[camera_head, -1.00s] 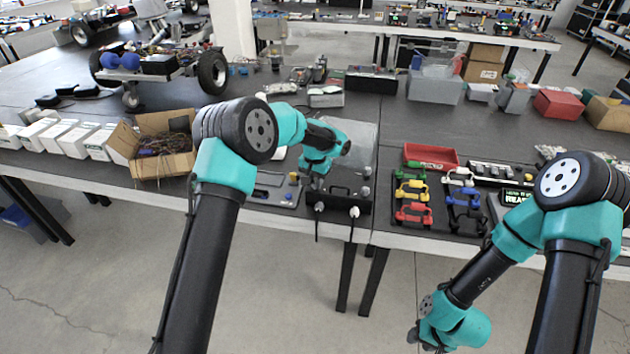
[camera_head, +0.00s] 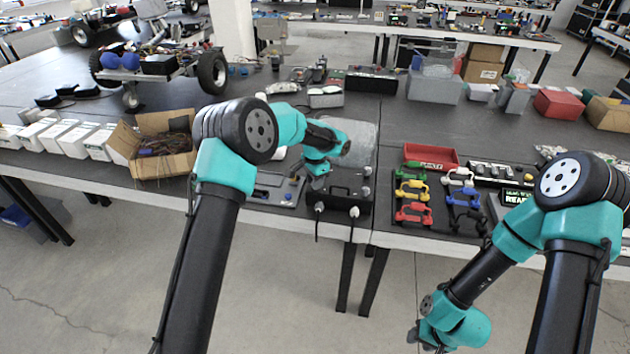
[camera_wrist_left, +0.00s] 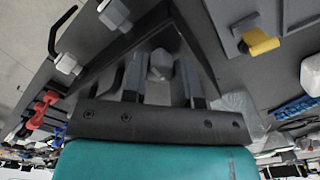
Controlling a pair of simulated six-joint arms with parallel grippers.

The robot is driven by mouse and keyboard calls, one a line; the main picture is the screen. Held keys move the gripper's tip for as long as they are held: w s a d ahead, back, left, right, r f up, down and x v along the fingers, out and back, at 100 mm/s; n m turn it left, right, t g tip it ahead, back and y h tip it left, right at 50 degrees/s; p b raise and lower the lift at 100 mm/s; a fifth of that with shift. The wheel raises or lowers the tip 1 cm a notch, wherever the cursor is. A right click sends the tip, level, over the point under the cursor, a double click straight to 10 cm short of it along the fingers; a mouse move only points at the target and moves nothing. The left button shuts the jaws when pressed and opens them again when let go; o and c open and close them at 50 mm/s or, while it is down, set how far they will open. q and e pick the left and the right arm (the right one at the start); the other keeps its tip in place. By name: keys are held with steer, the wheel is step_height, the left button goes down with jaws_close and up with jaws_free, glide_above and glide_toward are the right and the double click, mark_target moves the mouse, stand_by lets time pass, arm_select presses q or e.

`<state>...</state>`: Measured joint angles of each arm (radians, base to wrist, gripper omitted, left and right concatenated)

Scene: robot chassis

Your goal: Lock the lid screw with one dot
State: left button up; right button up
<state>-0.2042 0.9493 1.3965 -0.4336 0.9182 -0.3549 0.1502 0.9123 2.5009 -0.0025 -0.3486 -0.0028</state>
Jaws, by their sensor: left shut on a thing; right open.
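My left gripper (camera_head: 316,180) reaches down to the left side of a dark box (camera_head: 345,188) at the table's front edge. In the left wrist view its fingers (camera_wrist_left: 162,80) are shut on a pale grey lid screw (camera_wrist_left: 160,62), which sits between them. In the head view, grey knobs sit on the box's right side (camera_head: 366,173). I cannot make out dots on any screw. My right gripper (camera_head: 428,347) hangs low in front of the table, open, partly cut off by the lower edge.
A flat grey panel (camera_head: 272,190) with a yellow knob lies left of the box. A rack of coloured handles (camera_head: 413,214) and a red tray (camera_head: 432,156) stand to the right. A cardboard box (camera_head: 170,165) is further left. Bare table lies behind the red tray.

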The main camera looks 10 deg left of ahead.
arm_select(q)
steer(key=o, duration=0.9)
step_height(320, 180, up, 17)
steer(key=shift+r, duration=0.2)
stand_by(0.3)
